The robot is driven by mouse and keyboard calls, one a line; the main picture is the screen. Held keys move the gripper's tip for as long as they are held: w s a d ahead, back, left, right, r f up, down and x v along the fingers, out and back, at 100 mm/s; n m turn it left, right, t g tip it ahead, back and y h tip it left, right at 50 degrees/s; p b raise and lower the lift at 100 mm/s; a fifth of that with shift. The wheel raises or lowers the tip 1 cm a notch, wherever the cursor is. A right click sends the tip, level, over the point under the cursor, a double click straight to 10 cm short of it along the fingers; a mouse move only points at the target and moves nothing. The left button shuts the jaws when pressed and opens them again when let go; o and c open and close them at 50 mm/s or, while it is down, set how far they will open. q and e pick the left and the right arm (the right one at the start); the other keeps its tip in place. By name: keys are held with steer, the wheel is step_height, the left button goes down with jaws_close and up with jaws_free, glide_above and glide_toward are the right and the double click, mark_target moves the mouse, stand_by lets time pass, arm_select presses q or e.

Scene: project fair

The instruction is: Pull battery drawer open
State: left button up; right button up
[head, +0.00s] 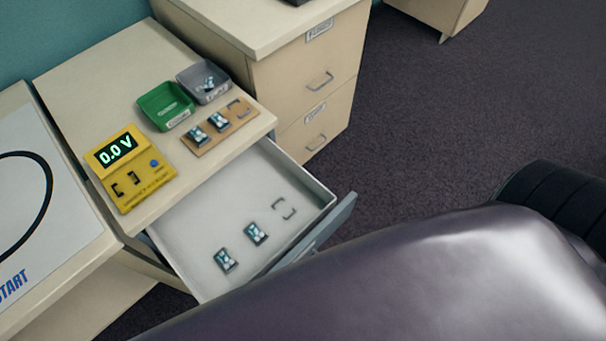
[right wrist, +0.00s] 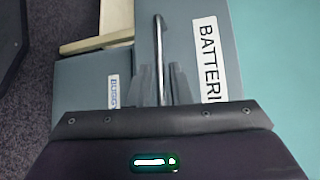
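The battery drawer (head: 180,225) stands pulled out from under the beige table in the head view. Its tray is light grey inside and its front (head: 340,215) is blue-grey. Two small teal-and-white batteries (head: 255,233) (head: 225,260) lie inside, beside an empty bracket mark (head: 284,208). In the right wrist view the drawer front bears a label (right wrist: 211,62) reading "BATTERI", cut off by my gripper. My right gripper (right wrist: 163,82) has its fingers on both sides of the metal handle (right wrist: 159,40) and appears shut on it. My arm hides it in the head view. My left gripper is not in view.
A yellow meter (head: 130,170) reading 0.0 V, a green bin (head: 165,105), a grey bin (head: 204,82) and a board (head: 215,138) with two batteries stand on the tabletop. A beige cabinet (head: 300,75) stands behind. Another front (right wrist: 80,85) has a partly hidden label.

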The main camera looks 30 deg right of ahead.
steer(key=v, duration=0.6)
stand_by(0.4)
